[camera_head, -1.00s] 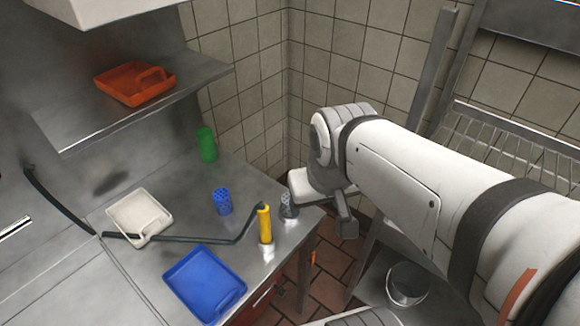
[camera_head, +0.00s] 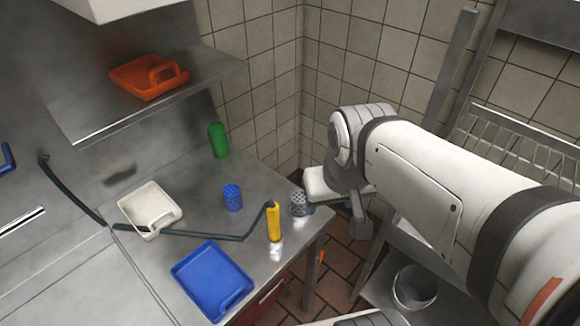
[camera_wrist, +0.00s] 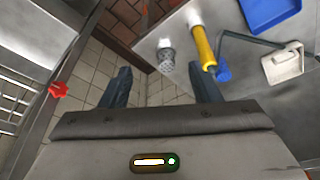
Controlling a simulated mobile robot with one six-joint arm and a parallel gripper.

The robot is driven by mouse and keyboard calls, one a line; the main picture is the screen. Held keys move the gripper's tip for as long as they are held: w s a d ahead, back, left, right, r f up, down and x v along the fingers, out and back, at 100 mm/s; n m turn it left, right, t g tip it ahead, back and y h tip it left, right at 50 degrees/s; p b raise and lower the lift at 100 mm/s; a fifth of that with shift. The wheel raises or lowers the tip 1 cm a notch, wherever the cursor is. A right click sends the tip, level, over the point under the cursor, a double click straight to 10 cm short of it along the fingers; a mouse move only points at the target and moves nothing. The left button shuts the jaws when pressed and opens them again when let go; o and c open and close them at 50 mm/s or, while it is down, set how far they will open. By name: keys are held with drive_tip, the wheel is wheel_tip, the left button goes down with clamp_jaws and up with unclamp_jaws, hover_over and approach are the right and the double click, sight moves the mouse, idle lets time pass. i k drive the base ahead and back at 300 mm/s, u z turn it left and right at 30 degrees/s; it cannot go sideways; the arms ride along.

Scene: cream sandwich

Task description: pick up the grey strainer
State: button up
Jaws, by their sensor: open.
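The grey strainer (camera_head: 299,204) is a small mesh cup standing near the right edge of the steel counter (camera_head: 190,200). In the head view my arm's end is just right of it and covers part of the area beside it. In the wrist view the strainer (camera_wrist: 166,61) lies ahead of the space between my two dark fingers. My gripper (camera_wrist: 162,86) is open and empty, its fingers spread wide. The strainer looks apart from both fingers.
A yellow-handled sprayer (camera_head: 274,222) with a dark hose stands close left of the strainer. A blue cup (camera_head: 232,198), green cup (camera_head: 218,140), white tray (camera_head: 150,210) and blue tray (camera_head: 212,280) are on the counter. An orange tray (camera_head: 148,78) sits on the shelf above.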

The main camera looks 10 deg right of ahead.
sight(298, 205)
drive_tip(key=z, duration=0.05)
drive_tip(key=k, duration=1.15)
drive_tip(key=z, duration=0.6)
drive_tip(key=i, duration=1.45)
drive_tip(key=u, duration=0.2)
